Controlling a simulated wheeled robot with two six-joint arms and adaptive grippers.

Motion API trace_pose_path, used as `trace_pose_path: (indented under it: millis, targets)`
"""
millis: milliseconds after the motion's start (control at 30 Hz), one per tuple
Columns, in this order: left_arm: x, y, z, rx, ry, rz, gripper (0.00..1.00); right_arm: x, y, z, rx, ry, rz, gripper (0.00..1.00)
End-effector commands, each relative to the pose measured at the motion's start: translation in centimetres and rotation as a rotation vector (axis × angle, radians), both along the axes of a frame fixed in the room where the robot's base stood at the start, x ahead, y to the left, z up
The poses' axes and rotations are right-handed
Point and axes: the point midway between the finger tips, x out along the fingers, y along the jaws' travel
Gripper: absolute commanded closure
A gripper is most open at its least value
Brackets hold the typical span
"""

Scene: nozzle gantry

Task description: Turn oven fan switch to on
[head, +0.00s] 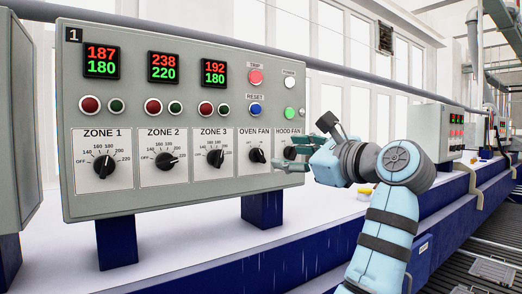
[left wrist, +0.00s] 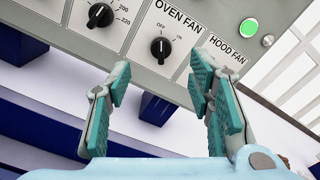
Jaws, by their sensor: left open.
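The oven fan switch (head: 257,155) is a black rotary knob on the grey control panel, under the OVEN FAN label. It also shows in the left wrist view (left wrist: 160,47), where its white mark points towards OFF. My left gripper (head: 279,153) is open, with teal finger pads, just right of the oven fan switch and in front of the hood fan switch (head: 290,153). In the left wrist view its fingers (left wrist: 160,100) are spread below the knob, apart from it, with nothing between them. The hood fan switch is partly hidden. My right gripper is not in view.
A second panel box (head: 437,130) stands farther right.

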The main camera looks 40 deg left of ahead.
Motion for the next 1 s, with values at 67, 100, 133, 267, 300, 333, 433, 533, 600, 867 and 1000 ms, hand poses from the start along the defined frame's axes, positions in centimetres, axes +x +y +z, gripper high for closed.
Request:
trace_pose_path:
  millis: [67,100,133,267,300,333,433,533,600,867,1000]
  targets:
    - [0.6,2.3,0.2,0.003,0.002,0.007,0.52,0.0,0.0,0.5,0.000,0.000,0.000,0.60]
    - [0.9,3.5,0.2,0.001,0.003,0.007,0.52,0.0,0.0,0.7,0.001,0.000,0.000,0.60]
    - [1.2,4.3,0.2,0.003,0.003,0.007,0.52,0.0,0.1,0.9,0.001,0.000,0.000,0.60]
    - [2.2,7.7,0.3,0.004,0.005,0.006,0.52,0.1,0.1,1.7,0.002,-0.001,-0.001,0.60]
    - [2.4,8.5,0.3,0.004,0.005,0.006,0.52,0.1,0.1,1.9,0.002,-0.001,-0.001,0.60]
    - [2.7,9.1,0.3,0.004,0.005,0.005,0.52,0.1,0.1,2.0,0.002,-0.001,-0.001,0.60]
    - [3.1,10.3,0.2,0.004,0.006,0.004,0.52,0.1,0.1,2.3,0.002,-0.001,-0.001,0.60]
    - [3.3,10.8,0.1,0.005,0.005,0.002,0.52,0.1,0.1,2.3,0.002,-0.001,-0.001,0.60]
    - [3.3,10.8,0.0,0.005,0.005,0.002,0.52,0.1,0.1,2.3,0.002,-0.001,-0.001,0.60]
    - [3.2,10.8,0.0,0.005,0.005,0.003,0.73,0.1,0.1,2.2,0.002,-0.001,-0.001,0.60]
    - [3.2,10.8,0.0,0.006,0.004,0.003,0.96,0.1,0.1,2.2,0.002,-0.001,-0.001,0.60]
